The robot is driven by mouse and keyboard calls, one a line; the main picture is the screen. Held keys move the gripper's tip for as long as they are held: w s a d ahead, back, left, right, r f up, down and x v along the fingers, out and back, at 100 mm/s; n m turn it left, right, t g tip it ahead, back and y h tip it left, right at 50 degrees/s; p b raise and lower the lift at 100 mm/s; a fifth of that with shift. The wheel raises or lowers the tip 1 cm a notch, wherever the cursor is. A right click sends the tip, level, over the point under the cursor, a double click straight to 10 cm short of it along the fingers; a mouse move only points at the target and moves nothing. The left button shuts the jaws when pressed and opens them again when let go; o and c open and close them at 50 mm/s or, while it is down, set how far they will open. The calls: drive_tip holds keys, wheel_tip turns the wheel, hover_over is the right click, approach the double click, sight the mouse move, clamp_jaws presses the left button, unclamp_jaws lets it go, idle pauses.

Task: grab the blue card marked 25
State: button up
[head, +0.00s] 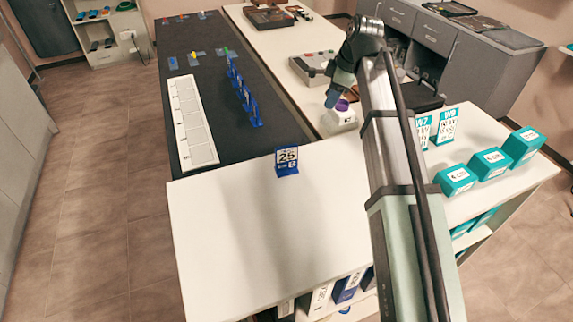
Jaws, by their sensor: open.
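The blue card marked 25 (287,161) stands upright near the far edge of the white counter (225,215), left of my arm. It has a white face with a dark number and a blue lower part. My arm rises from the lower right and bends down at the top. My gripper (340,118) is small at the arm's far end, beyond the card and to its right. It is open, apart from the card, and its fingers are hard to make out.
Teal boxes (491,163) and teal-and-white cards (446,125) stand on the counter's right. A dark mat (215,75) beyond it holds a row of blue holders (243,97) and a white strip (191,122). The counter around the card is clear.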

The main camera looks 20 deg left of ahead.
sight(289, 168)
drive_tip(key=s+a+n+h, duration=0.1)
drive_tip(key=s, duration=0.4)
drive_tip(key=s+a+r+n+g+h, duration=0.1)
drive_tip(key=s+a+n, duration=0.1)
drive_tip(key=s, duration=0.3)
drive_tip(key=s+a+n+h, duration=0.1)
drive_tip(key=s+a+n, duration=0.1)
drive_tip(key=s, duration=0.4)
drive_tip(key=shift+a+r, duration=0.2)
drive_tip(key=shift+r, duration=0.05)
drive_tip(key=shift+s+n+h, duration=0.3)
drive_tip(key=shift+s, duration=0.2)
drive_tip(key=shift+a+f, duration=0.2)
drive_tip(key=shift+f, duration=6.65)
clamp_jaws()
